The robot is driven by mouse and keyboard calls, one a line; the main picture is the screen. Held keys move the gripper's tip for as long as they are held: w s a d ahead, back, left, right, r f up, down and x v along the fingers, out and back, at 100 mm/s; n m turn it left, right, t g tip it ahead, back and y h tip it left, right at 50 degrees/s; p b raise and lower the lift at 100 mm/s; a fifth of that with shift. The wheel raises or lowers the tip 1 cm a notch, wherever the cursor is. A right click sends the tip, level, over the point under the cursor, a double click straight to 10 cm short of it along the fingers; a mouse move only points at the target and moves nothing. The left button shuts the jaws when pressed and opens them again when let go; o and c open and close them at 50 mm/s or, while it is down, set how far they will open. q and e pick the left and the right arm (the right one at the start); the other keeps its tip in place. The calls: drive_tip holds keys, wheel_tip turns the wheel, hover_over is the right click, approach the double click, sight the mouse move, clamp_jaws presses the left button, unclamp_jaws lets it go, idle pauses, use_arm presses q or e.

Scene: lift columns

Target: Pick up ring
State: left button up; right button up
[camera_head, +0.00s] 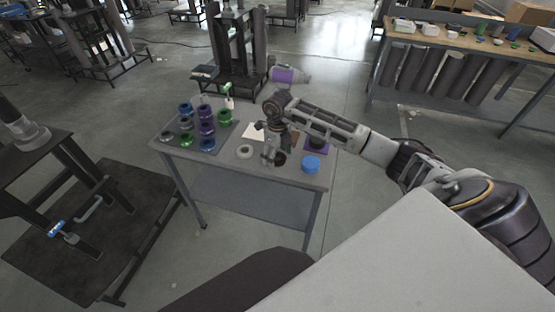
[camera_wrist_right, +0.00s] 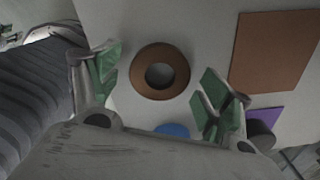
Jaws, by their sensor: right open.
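In the right wrist view a brown ring (camera_wrist_right: 160,71) with a round hole lies flat on the light grey table top. My right gripper (camera_wrist_right: 158,92) is open, with its green-padded fingers apart on either side of the ring's near side and nothing held. In the head view my right gripper (camera_head: 270,156) points down over the small table (camera_head: 222,163), next to a dark ring (camera_head: 281,158) that it partly hides. My left gripper is out of view.
A dark tray (camera_head: 188,147) on the table's left holds several green, blue, purple and grey rings. A brown sheet (camera_wrist_right: 272,50) and a purple mat (camera_wrist_right: 275,114) with a dark round piece (camera_wrist_right: 260,134) lie to the right. A workbench (camera_head: 455,47) stands at the back right.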

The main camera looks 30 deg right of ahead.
drive_tip(key=c, duration=1.1)
drive_tip(key=shift+c, duration=0.2)
drive_tip(key=shift+r, duration=0.15)
wheel_tip(320, 180, up, 10)
idle(0.5)
drive_tip(key=shift+r, duration=0.35)
drive_tip(key=shift+a, duration=0.1)
idle(0.3)
